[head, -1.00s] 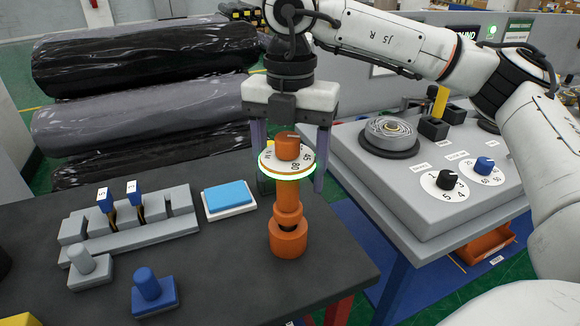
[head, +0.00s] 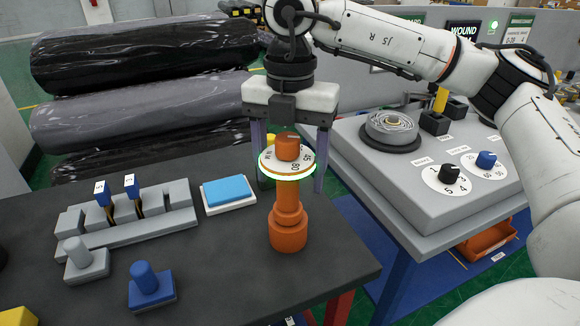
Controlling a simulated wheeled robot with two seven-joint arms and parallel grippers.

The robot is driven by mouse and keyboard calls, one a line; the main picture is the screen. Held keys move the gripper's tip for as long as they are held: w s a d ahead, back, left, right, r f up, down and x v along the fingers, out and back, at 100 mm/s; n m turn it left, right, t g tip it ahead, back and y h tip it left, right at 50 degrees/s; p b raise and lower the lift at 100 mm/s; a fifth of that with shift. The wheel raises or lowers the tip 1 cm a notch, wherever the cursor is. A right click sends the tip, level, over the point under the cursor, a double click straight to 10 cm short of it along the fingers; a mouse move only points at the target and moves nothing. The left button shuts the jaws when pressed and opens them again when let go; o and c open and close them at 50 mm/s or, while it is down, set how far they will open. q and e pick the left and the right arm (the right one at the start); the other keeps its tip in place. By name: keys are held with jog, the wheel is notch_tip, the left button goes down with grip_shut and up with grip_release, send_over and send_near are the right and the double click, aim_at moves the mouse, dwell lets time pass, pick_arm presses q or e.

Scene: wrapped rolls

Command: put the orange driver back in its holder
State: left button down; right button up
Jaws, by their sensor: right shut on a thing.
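The orange driver (head: 288,231) stands upright in the middle of the head view, with a thick base, a thinner neck and a white numbered dial edged in green near its orange top. My right gripper (head: 289,170) comes down over it from above. Its two fingers are at either side of the dial, and it is shut on the driver. I cannot tell whether the base touches the dark table beneath. I cannot tell which thing is the driver's holder. My left gripper is not in view.
A grey slotted rack (head: 165,222) with blue-topped pieces and a blue pad (head: 228,189) lie to the left. A grey knob block (head: 84,266) and a blue one (head: 148,292) are in front. A grey console (head: 400,190) with dials is at right. Dark wrapped rolls (head: 140,70) lie behind.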

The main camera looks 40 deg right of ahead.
jog(key=shift+f, duration=0.15)
jog(key=o, duration=1)
jog(key=shift+o, duration=0.4)
jog(key=shift+f, duration=0.1)
